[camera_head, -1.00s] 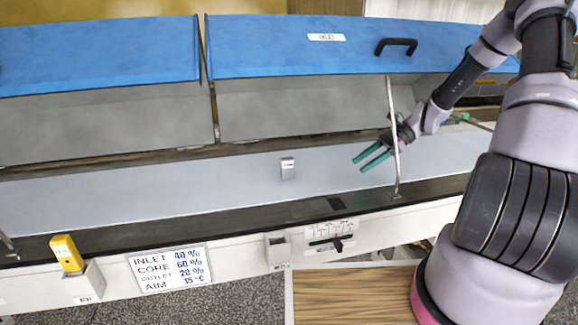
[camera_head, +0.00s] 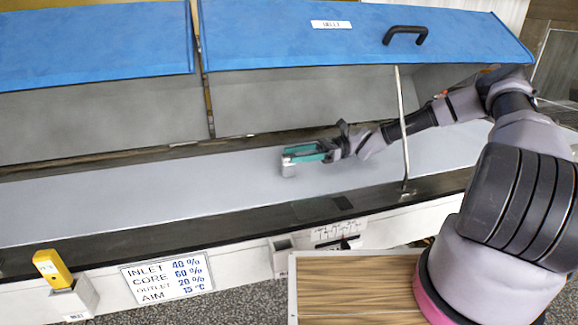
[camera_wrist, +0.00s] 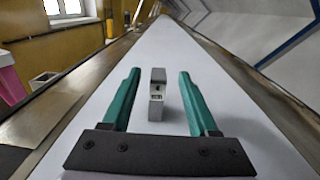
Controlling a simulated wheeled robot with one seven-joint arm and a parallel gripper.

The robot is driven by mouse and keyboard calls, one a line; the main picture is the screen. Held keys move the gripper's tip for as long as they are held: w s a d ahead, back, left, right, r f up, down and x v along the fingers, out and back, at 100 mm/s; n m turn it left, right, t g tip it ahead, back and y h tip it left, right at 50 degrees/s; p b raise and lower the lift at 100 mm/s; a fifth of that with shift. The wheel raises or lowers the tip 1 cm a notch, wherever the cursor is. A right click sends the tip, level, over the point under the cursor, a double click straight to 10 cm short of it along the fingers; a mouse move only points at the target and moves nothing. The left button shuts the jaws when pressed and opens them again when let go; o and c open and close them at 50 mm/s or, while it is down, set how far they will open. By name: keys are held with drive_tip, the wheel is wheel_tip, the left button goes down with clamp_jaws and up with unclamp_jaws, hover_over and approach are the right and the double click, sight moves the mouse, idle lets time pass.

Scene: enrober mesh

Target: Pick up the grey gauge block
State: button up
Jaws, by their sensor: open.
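The grey gauge block (camera_head: 289,168) stands upright on the pale grey belt (camera_head: 180,189) inside the machine. In the wrist view the block (camera_wrist: 157,92) stands between the two teal fingers, with a gap on each side. My gripper (camera_head: 300,153) is open, with its fingers reaching leftward around the block in the head view. The gripper also shows in the wrist view (camera_wrist: 158,80). In the head view the fingers partly cover the upper part of the block.
A thin metal post (camera_head: 403,130) rises at the belt's front edge, beside my arm. Blue lids (camera_head: 300,35) stand raised behind. A yellow device (camera_head: 52,268) sits in a holder at the front left, near a sign (camera_head: 168,279). The belt left of the block is clear.

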sight(283, 156)
drive_tip(key=x, duration=0.5)
drive_tip(key=shift+s+a, duration=0.2)
drive_tip(key=shift+a, duration=0.05)
clamp_jaws()
